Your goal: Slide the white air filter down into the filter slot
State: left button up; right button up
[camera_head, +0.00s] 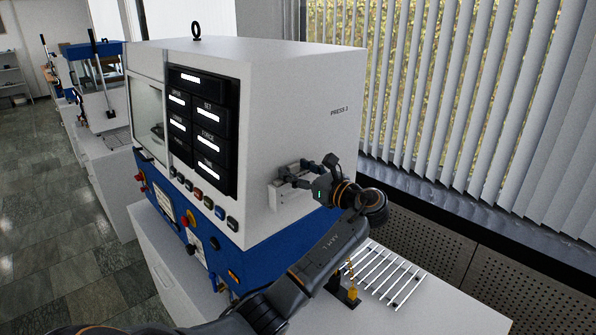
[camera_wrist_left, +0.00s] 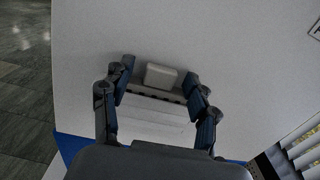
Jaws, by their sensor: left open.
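The white air filter (camera_wrist_left: 161,76) shows in the wrist view as a small pale block, at the dark, notched upper edge of the filter slot (camera_wrist_left: 155,95). The slot's pale housing (camera_head: 288,201) is on the white side wall of the press, low down. My left gripper (camera_head: 306,173) is at the housing in the head view and partly covers it. In the wrist view its open fingers (camera_wrist_left: 158,74) stand on either side of the filter, with gaps visible. How deep the filter sits in the slot is hard to tell. My right gripper is not in view.
The press (camera_head: 290,110) has a screen panel and buttons on its front and a blue base. A slatted metal rack (camera_head: 388,275) and a small dark stand with a yellow part (camera_head: 351,290) are on the white bench below my arm. Window blinds (camera_head: 470,100) are behind.

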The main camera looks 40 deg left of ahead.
pick_arm(q)
jog(key=shift+d, duration=0.1)
jog(key=s+d, duration=0.1)
jog(key=d, duration=1)
jog(key=shift+d, duration=0.4)
